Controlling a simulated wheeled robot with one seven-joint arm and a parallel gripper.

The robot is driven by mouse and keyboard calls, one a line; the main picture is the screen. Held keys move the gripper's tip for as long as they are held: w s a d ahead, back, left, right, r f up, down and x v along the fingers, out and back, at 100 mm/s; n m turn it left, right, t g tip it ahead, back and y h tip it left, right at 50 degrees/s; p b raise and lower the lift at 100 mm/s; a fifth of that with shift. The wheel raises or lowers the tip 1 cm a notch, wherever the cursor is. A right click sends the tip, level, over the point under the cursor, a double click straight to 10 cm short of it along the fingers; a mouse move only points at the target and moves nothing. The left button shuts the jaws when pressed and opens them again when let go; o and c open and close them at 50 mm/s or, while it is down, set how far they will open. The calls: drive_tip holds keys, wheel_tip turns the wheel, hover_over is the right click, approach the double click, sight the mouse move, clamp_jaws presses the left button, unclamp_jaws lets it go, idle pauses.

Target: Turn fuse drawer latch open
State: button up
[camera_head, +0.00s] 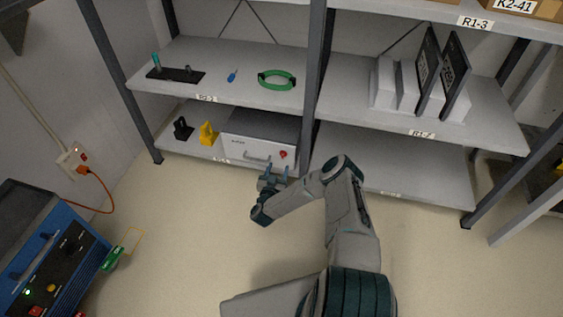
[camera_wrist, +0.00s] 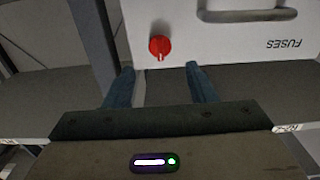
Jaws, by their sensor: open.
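The fuse drawer (camera_head: 243,147) is a white-fronted box with a grey top on the lower shelf. Its front carries a bar handle and a red latch knob (camera_head: 283,154). In the wrist view the drawer front (camera_wrist: 230,40) appears upside down with the word FUSES, the handle (camera_wrist: 247,14) and the red knob (camera_wrist: 160,46). The knob's pale mark points toward the bottom of that picture. My gripper (camera_head: 275,168) is open and empty in front of the drawer. In the wrist view its two fingers (camera_wrist: 160,76) lie apart, with the knob just beyond them; I see no contact.
A yellow bracket (camera_head: 208,133) and a black one (camera_head: 182,128) stand left of the drawer. A shelf post (camera_head: 315,85) rises right of it. The upper shelf holds a green ring (camera_head: 277,80) and white binders. A blue machine (camera_head: 48,255) stands lower left. The lower right shelf is empty.

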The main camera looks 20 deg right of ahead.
sight(282, 156)
drive_tip(key=b+x, duration=0.2)
drive_tip(key=x, duration=0.4)
drive_tip(key=shift+w+d, duration=0.1)
drive_tip(key=shift+w, duration=0.1)
drive_tip(key=shift+c, duration=0.3)
drive_tip(key=c, duration=0.9)
